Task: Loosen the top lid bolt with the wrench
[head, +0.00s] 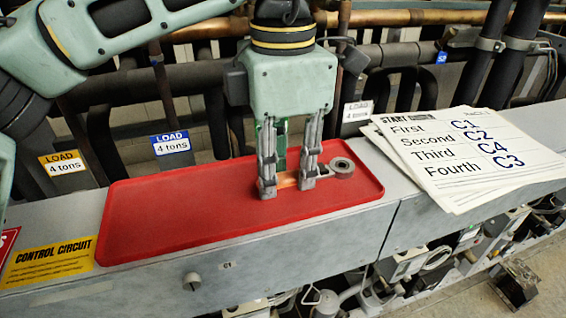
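My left gripper (287,184) points straight down over the red tray (160,225). Its two fingers stand apart, with tips low at the tray's surface. A copper-coloured piece (287,181) shows between the fingertips; I see no clear grip on it. A grey ring-shaped end (342,169), which looks like part of the wrench, lies just right of the right finger. The fingers hide how it joins the copper-coloured piece. I cannot make out the top lid bolt. My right gripper is not in view.
The tray lies on a grey metal beam (400,205). Printed sheets (465,150) marked START lie to the right. Yellow (62,163) and blue (171,143) load labels stand behind. Dark pipes cross the back.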

